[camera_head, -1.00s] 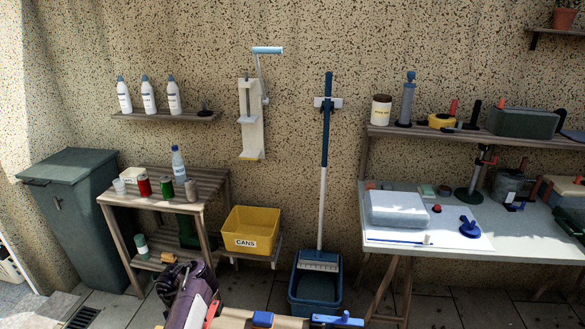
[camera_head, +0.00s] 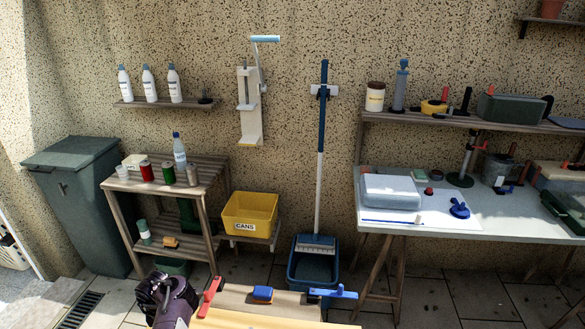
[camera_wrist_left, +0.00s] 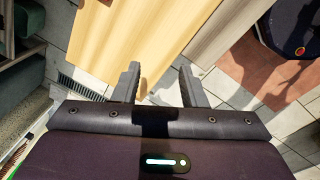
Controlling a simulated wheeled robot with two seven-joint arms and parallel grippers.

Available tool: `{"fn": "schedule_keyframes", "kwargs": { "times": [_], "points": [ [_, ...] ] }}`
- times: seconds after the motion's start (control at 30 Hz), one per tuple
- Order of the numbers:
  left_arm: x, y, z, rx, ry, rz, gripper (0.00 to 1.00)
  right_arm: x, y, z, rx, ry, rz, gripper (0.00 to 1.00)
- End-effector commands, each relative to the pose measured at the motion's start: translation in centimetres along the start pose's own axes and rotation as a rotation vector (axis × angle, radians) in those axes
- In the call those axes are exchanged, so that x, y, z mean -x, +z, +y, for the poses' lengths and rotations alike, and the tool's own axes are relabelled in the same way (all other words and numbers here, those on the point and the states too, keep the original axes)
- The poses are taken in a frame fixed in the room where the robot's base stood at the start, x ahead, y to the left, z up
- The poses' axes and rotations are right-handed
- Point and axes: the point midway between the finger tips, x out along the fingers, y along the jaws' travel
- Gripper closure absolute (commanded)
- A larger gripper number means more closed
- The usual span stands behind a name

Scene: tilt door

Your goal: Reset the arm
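My left arm (camera_head: 170,300), purple and black, shows at the bottom left of the head view, beside a light wooden board; its fingertips cannot be made out there. In the left wrist view my left gripper (camera_wrist_left: 160,88) has its two grey fingers apart with nothing between them. The board also shows at the bottom of the head view (camera_head: 265,320). My right gripper is not in view.
A red handle (camera_head: 210,297), a small blue block (camera_head: 262,294) and a blue handle (camera_head: 334,293) sit by the board's far edge. Behind are a wooden rack (camera_head: 195,170), a yellow bin (camera_head: 262,207), a dustpan (camera_head: 312,272) and a white worktable (camera_head: 470,238).

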Motion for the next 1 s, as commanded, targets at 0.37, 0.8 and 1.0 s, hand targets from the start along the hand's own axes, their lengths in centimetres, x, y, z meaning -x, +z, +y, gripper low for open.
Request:
{"fn": "schedule_keyframes", "kwargs": {
  "times": [0.37,0.8,1.0],
  "points": [
    [3.0,-2.8,-5.4,-0.713,0.138,0.056,0.62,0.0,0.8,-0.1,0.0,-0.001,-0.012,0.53],
    [11.7,1.3,-18.0,-1.663,0.207,0.092,0.62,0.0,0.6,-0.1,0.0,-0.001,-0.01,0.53],
    [14.5,2.4,-21.7,-1.886,0.223,0.092,0.62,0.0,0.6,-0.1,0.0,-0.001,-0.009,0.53]
  ]
}}
